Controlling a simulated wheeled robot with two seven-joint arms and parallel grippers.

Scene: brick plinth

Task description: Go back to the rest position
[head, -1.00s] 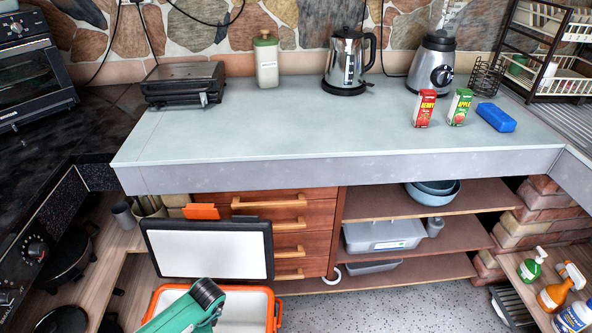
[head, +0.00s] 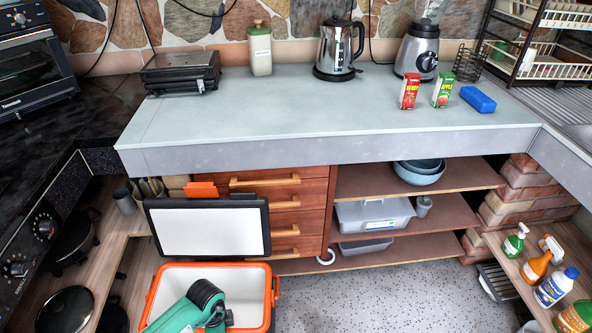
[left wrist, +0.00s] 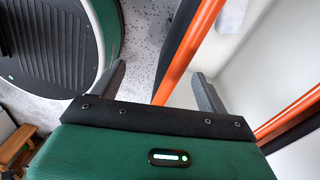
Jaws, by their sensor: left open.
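My left gripper (left wrist: 160,82) is open, its two dark fingers apart with nothing held between them in the left wrist view. The orange rim of a white bin (left wrist: 188,50) runs behind the gap between the fingers; I cannot tell how far below it is. In the head view my green and black left arm covers part of this orange-rimmed bin (head: 262,280), and the left fingers are not seen there. My right gripper is in neither view.
A worktop (head: 300,115) holds a press grill (head: 182,72), kettle (head: 338,50), blender (head: 418,52), two small cartons and a blue sponge (head: 478,99). A white panel (head: 208,230) stands behind the bin. Spray bottles (head: 537,262) stand at right. Speckled floor (head: 390,295) is clear in the middle.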

